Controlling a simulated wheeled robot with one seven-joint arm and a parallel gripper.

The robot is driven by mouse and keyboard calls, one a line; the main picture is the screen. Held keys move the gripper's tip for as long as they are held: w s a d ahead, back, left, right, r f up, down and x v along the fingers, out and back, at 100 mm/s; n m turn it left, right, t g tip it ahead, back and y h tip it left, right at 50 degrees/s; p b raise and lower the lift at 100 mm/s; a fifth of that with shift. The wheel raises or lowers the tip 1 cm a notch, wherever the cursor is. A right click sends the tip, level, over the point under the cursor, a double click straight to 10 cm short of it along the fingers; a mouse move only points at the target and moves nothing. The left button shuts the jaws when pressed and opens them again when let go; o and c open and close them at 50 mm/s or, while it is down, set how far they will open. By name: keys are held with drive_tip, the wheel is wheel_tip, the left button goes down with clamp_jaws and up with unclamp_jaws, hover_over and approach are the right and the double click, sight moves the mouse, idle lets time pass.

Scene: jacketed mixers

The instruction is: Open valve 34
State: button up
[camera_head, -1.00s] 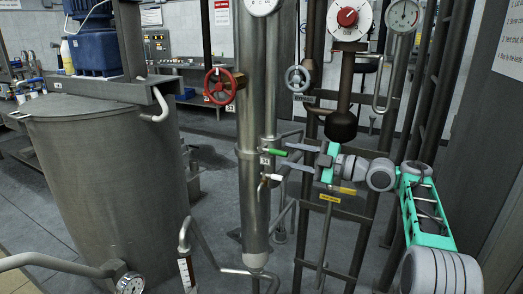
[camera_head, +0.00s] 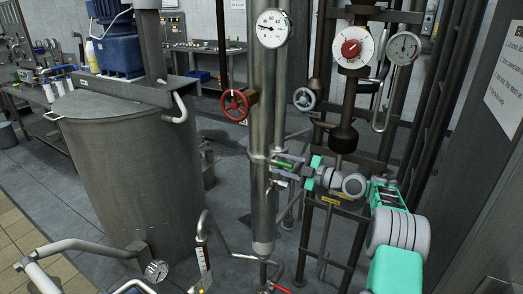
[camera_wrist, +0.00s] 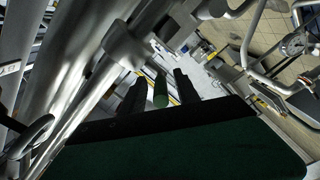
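A small valve with a green lever handle (camera_head: 284,163) sits on the tall steel column (camera_head: 264,110). A small tag is beside it, but its number is too small to read. My gripper (camera_head: 277,169) reaches in from the right at the height of this handle. In the wrist view, the green handle (camera_wrist: 160,92) lies between my gripper's two dark fingers (camera_wrist: 159,94). A narrow gap shows on each side, so the fingers look open around the handle and not clamped on it.
A pale lever (camera_head: 282,183) sits just below the green one. A red handwheel (camera_head: 236,103) and a grey handwheel (camera_head: 304,98) are above. A dark pipe frame (camera_head: 345,200) stands close to my arm. A large steel vessel (camera_head: 130,165) is at left.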

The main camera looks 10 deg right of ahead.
drive_tip(key=shift+p+x, duration=0.4)
drive_tip(key=shift+x, duration=0.75)
drive_tip(key=shift+w+d+f, duration=0.1)
drive_tip(key=shift+d, duration=0.1)
drive_tip(key=shift+a, duration=0.3)
drive_tip(key=c, duration=0.4)
clamp_jaws()
drive_tip(key=shift+d+f, duration=0.1)
drive_tip(key=shift+f, duration=0.05)
